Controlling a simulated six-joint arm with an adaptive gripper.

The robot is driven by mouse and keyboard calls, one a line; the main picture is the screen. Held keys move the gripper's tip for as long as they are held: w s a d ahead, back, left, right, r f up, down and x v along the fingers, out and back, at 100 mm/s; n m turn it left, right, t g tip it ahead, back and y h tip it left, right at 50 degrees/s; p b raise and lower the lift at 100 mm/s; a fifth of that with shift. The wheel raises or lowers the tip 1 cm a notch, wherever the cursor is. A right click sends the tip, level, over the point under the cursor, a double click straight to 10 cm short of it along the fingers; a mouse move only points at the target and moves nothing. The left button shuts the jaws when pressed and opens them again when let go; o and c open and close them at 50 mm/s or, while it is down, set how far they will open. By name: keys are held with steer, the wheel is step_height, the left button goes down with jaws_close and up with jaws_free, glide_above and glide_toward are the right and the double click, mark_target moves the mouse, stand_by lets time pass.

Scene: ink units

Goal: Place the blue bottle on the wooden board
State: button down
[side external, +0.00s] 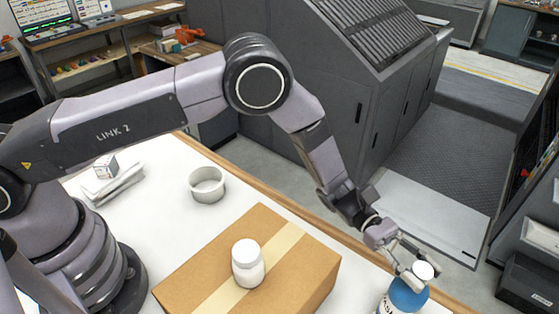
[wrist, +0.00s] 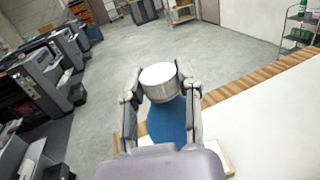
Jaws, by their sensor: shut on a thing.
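The blue bottle (side external: 405,296) has a white cap and stands about upright at the lower right of the side external view, its base cut off by the frame. My gripper (side external: 413,272) is shut on it near the cap. In the wrist view, the blue bottle (wrist: 167,122) is between the two fingers of my gripper (wrist: 161,88). A pale slab with a tan edge (wrist: 224,158) shows low beside the bottle, and looks like the wooden board. It is mostly hidden behind the bottle and gripper. I cannot tell whether the bottle touches it.
A cardboard box (side external: 187,278) stands on the white table, with a white bottle (side external: 248,264) on top. The table's wooden edge (side external: 300,221) runs behind the box.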

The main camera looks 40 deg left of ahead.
steer(key=c, duration=0.8)
jaws_free()
steer(key=shift+f, duration=0.1)
steer(key=shift+o, duration=0.2)
steer(key=v, duration=1.1)
steer(key=s+a+r+m+y, duration=0.35)
steer(key=a+r, duration=0.35)
steer(key=r, duration=0.3)
steer(key=s+a+r+m+y, duration=0.3)
steer(key=a+r+m+y, duration=0.15)
steer(key=a+r, duration=0.35)
steer(key=s+a+r+m+t+y, duration=0.2)
steer(key=s+a+t+y, duration=0.1)
steer(key=s+a, duration=0.2)
steer(key=s+a+r+m+t+y, duration=0.2)
steer(key=s+a+r+t+y, duration=0.1)
steer(key=a, duration=0.6)
steer(key=s+a+r+m+t+y, duration=0.2)
steer(key=s+a+t+y, duration=0.1)
steer(key=s+a+t, duration=0.2)
steer(key=s+a, duration=0.2)
steer(key=shift+s+a+r, duration=0.2)
steer(key=shift+s+r, duration=0.1)
steer(key=shift+s, duration=0.1)
